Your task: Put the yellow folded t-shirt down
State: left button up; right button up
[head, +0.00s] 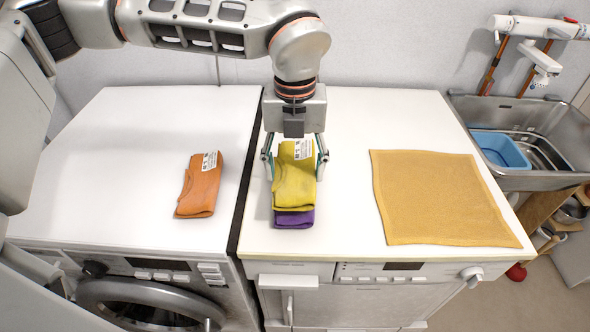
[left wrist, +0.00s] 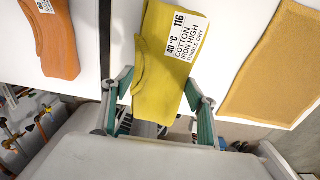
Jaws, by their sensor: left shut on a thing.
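The yellow folded t-shirt (head: 294,188) has a white care label and lies over a purple folded garment (head: 294,219), on the white top of the right-hand machine (head: 345,190). Only the purple garment's near end shows; I cannot tell whether the two touch. My left gripper (head: 295,166) points down with one finger on each side of the yellow t-shirt and is shut on it. In the left wrist view the yellow t-shirt (left wrist: 168,55) sits between the fingers (left wrist: 158,92), its label readable. My right gripper is not in view.
An orange folded garment (head: 199,186) lies on the left-hand machine (head: 110,180), across a dark gap. A flat mustard cloth (head: 440,198) covers the right part of the right-hand top. A metal sink (head: 555,120) with a blue basin (head: 501,150) stands at the right.

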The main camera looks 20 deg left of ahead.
aim_at(295, 167)
pick_arm(q)
jog(key=shift+f, duration=0.45)
jog(key=shift+f, duration=0.1)
jog(key=o, duration=1.2)
jog(key=shift+r, duration=0.45)
notch_tip(295, 167, up, 11)
jog(key=shift+r, duration=0.2)
